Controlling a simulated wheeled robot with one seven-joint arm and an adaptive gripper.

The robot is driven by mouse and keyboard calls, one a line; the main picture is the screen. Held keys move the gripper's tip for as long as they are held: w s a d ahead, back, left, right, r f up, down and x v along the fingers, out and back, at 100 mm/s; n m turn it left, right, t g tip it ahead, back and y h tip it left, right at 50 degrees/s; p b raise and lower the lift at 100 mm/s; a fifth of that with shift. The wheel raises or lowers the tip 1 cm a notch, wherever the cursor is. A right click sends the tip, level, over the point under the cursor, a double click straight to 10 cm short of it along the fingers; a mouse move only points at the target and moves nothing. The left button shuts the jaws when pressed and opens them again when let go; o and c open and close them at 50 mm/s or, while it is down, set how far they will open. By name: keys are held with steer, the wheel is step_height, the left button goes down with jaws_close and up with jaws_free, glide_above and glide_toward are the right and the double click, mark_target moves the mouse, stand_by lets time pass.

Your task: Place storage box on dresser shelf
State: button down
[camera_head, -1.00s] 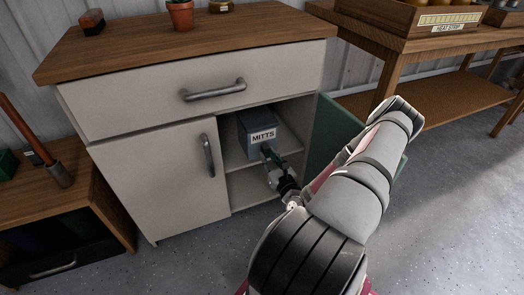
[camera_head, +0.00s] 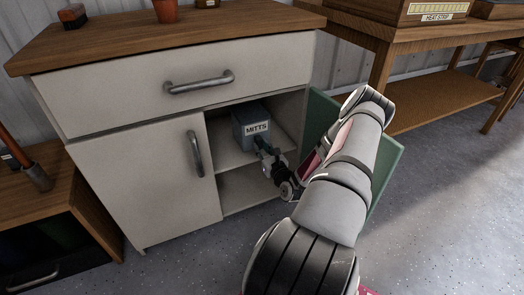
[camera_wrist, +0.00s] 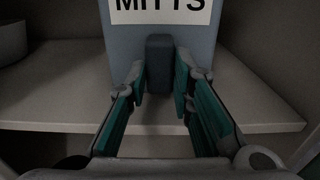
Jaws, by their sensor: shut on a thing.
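The storage box (camera_head: 251,129) is blue-grey with a white "MITTS" label. It is inside the open right-hand compartment of the white dresser (camera_head: 150,85), at the level of the dresser shelf (camera_head: 229,154). In the wrist view the box (camera_wrist: 205,45) is straight ahead over the shelf (camera_wrist: 255,95); whether its base touches the shelf is hard to tell. My gripper (camera_head: 263,146) reaches in from the front right. In the wrist view my gripper (camera_wrist: 159,80) has its fingers on both sides of the box's dark front handle (camera_wrist: 159,62), shut on it.
A green door (camera_head: 388,165) stands open to the right, close behind my arm. A closed white door (camera_head: 140,175) and a drawer handle (camera_head: 199,82) border the opening. A round object (camera_wrist: 12,42) sits at the shelf's left. A wooden bench (camera_head: 430,95) stands at right.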

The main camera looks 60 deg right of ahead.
steer(key=shift+r, duration=0.1)
steer(key=c, duration=1.4)
jaws_free()
